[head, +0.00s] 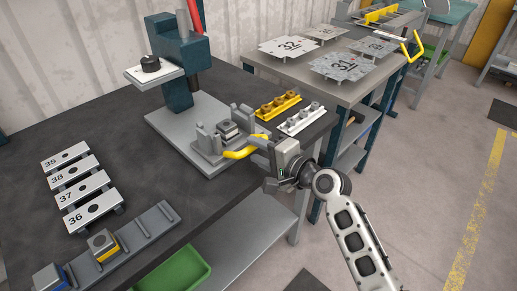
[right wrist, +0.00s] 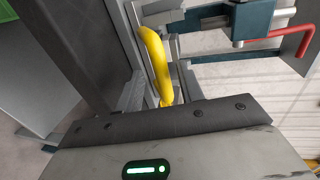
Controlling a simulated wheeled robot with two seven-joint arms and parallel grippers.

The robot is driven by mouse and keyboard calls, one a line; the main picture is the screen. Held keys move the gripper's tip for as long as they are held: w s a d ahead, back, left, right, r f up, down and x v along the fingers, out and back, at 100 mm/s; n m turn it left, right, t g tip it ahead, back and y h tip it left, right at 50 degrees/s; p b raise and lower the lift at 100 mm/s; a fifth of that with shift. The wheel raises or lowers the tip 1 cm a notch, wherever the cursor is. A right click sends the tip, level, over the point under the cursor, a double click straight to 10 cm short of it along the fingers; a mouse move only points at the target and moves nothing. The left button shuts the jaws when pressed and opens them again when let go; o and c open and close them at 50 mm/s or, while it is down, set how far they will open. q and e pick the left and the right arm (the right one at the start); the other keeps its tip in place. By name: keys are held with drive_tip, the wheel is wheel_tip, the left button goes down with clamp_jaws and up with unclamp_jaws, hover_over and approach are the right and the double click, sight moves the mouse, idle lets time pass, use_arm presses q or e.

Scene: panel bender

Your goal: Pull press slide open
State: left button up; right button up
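The press (head: 180,55) stands on a grey base plate (head: 180,120) on the dark bench. Its slide (head: 207,158), with a small metal block (head: 228,131) on it, sits at the front right of this base. A yellow handle (head: 237,154) is on the slide's front; it also shows in the right wrist view (right wrist: 155,58). My right gripper (head: 260,150) is at the handle's right end. In the right wrist view its fingers (right wrist: 163,90) stand on both sides of the handle, with narrow gaps seeming to show. My left gripper is not in view.
A yellow rack (head: 278,105) and a white rack (head: 301,119) lie close behind my right gripper. Numbered plates (head: 82,185) and a grey rail (head: 125,245) lie at the left. A second table (head: 330,85) holds more numbered sheets. Floor at the right is clear.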

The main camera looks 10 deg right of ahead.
drive_tip(key=b+v, duration=0.1)
drive_tip(key=v, duration=1.5)
drive_tip(key=shift+a, duration=0.1)
drive_tip(key=s+a+f+n+g+h, duration=0.1)
drive_tip(key=s+f+n+h, duration=0.1)
drive_tip(key=f, duration=0.4)
drive_tip(key=s+a+f+n+g+h, duration=0.1)
drive_tip(key=s+a+f+n+h, duration=0.1)
drive_tip(key=s+f+n, duration=0.3)
drive_tip(key=s+a+f+n+h, duration=0.1)
drive_tip(key=s+f+n, duration=0.2)
drive_tip(key=f+n, duration=0.4)
wheel_tip(320, 180, down, 2)
drive_tip(key=shift+s+a+f+g+h, duration=0.1)
drive_tip(key=shift+s+a+g+h, duration=0.1)
drive_tip(key=shift+s+g+h, duration=0.15)
